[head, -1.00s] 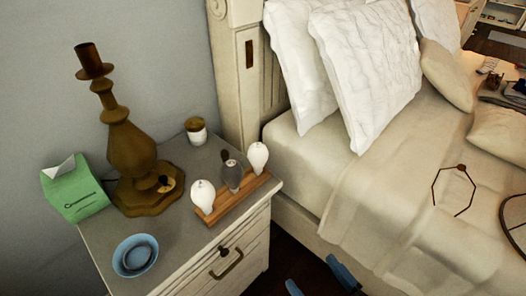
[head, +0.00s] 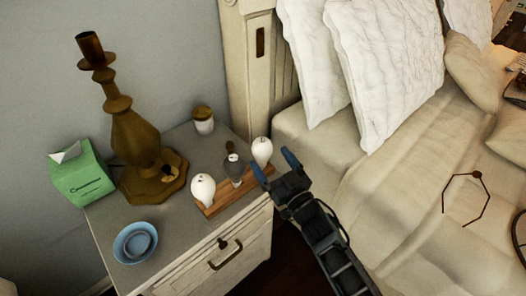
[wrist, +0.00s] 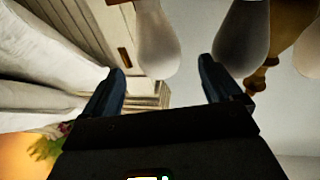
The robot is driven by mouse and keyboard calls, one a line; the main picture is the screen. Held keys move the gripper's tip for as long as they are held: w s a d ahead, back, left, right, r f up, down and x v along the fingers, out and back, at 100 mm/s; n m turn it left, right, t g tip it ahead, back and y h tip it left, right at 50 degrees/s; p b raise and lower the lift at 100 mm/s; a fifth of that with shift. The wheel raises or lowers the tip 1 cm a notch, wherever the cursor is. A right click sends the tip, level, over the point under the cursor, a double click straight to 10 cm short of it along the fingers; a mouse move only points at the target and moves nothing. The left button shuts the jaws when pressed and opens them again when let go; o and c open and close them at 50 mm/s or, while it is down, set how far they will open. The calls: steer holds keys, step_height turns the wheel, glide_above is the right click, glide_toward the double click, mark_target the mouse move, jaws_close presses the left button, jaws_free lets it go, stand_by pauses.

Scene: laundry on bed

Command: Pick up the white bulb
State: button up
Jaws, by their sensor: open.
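Three bulbs stand in a row on a wooden holder (head: 226,198) on the nightstand: a white bulb (head: 202,188) at the left, a grey bulb (head: 235,170) in the middle and a white bulb (head: 262,149) at the right. My gripper (head: 275,166) is open and empty, just right of the holder and close to the right white bulb. In the wrist view, the right white bulb (wrist: 157,45) shows between and beyond my open fingers (wrist: 162,70). The grey bulb (wrist: 242,38) is beyond the right finger, and the other white bulb (wrist: 309,52) is cut by the right edge.
A brown lamp base (head: 135,140), a green tissue box (head: 84,178), a blue bowl (head: 135,243) and a lidded jar (head: 203,120) stand on the nightstand (head: 190,228). The bed (head: 390,190) with white pillows (head: 385,70) is at the right. The headboard post (head: 252,70) rises behind.

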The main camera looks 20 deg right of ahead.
mark_target(268, 156)
steer(key=w, duration=0.5)
steer(key=shift+w+a+r, duration=0.25)
steer(key=shift+w+a, duration=0.05)
steer(key=shift+w, duration=0.05)
steer(key=shift+c, duration=0.2)
steer(key=c, duration=1)
